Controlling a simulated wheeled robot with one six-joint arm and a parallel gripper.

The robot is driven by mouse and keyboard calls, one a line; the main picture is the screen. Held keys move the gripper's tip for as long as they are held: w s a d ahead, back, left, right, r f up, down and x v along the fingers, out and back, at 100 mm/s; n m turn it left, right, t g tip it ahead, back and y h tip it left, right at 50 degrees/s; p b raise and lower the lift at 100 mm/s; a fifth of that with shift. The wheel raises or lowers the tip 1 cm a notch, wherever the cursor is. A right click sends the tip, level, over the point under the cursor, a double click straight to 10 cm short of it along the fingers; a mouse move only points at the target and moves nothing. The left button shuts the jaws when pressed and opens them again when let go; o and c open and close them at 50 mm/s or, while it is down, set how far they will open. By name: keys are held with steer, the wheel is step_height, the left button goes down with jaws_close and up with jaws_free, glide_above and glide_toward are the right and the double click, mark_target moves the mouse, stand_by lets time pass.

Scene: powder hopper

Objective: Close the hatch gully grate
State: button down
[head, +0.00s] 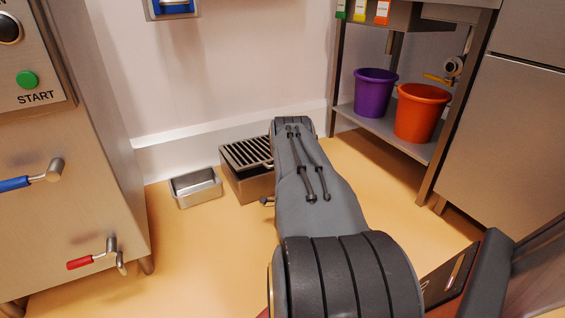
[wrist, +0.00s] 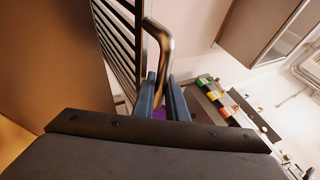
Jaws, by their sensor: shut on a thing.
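The gully grate (head: 247,152) is a slatted metal lid on a brown box-like gully (head: 252,188) on the floor, left of my arm in the head view. It seems slightly tilted above the box; how far it stands open is hard to tell. In the wrist view its dark bars (wrist: 120,45) run along the left of a bent metal handle (wrist: 160,42). My gripper (wrist: 162,82) is shut on this handle, with the blue-grey fingers on either side of it. In the head view my arm hides the gripper and the grate's right side.
A metal tray (head: 195,187) stands on the floor left of the gully. A steel machine (head: 75,150) with blue and red handles is at the left. A shelf at the right holds a purple bucket (head: 374,92) and an orange bucket (head: 421,112). The floor front left is clear.

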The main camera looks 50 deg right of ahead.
steer(key=shift+s+f+m+h+b, duration=0.25)
steer(key=shift+f+b, duration=0.25)
steer(key=shift+f, duration=0.25)
steer(key=shift+s+f+m+h+b, duration=0.2)
steer(key=shift+f+b, duration=0.3)
steer(key=shift+f, duration=0.2)
stand_by(1.6)
stand_by(1.0)
steer(key=c, duration=1.8)
jaws_free()
steer(key=shift+r, duration=0.1)
steer(key=shift+o, duration=0.2)
steer(key=shift+w, duration=0.15)
steer(key=shift+a, duration=0.1)
steer(key=s+a+p, duration=0.9)
steer(key=p, duration=0.6)
steer(key=shift+s+f, duration=0.35)
steer(key=shift+f, duration=0.05)
